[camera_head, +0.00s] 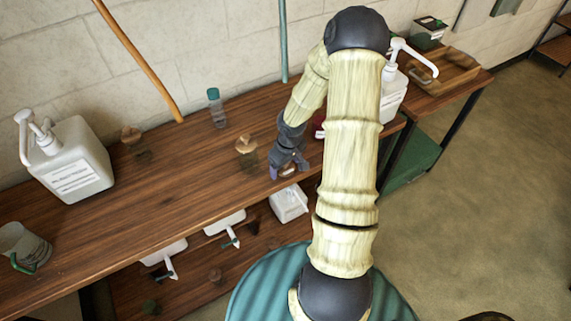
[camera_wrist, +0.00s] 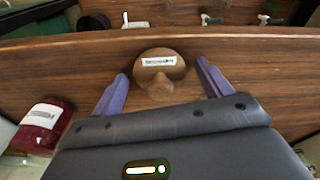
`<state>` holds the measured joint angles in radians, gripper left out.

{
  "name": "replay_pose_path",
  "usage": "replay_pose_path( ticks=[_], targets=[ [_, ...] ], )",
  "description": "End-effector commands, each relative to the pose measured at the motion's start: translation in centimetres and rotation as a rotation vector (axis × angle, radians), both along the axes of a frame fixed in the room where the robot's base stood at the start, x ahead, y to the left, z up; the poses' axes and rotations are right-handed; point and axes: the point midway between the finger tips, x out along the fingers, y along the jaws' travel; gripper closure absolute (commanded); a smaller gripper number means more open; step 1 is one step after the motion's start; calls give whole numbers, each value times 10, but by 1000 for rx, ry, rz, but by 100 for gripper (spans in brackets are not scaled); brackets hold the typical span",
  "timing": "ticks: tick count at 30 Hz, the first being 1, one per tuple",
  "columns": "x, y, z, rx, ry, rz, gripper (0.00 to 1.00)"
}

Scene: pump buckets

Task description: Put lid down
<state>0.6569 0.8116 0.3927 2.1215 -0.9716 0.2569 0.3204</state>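A round brown lid (camera_wrist: 158,78) with a white label lies between the two purple fingers of my gripper (camera_wrist: 161,70) in the wrist view. A gap shows on each side, so the fingers are open around it and seem not to touch it. The lid appears to rest on the wooden table (camera_wrist: 250,65) near its front edge. In the head view my gripper (camera_head: 288,168) points down at the table's front edge, with the lid (camera_head: 287,171) small and partly hidden between the fingers.
A red labelled container (camera_wrist: 42,127) stands close to my gripper. Two brown-topped jars (camera_head: 246,146) (camera_head: 132,136), a small bottle (camera_head: 218,110) and a white pump bucket (camera_head: 75,160) stand on the table. Another pump bucket (camera_head: 392,95) stands behind my arm. A lower shelf holds more containers.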

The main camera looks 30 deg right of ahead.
Motion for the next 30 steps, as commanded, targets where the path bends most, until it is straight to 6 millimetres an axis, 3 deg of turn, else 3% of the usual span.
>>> replay_pose_path(
  ticks=[7,11,24,30],
  targets=[
    [0,0,2,0,0,0,22],
    [-1,-1,13,0,-2,-2,22],
    [-11,-3,96,-1,-2,-3,22],
    [-13,-3,119,0,-1,-1,22]
  ],
)
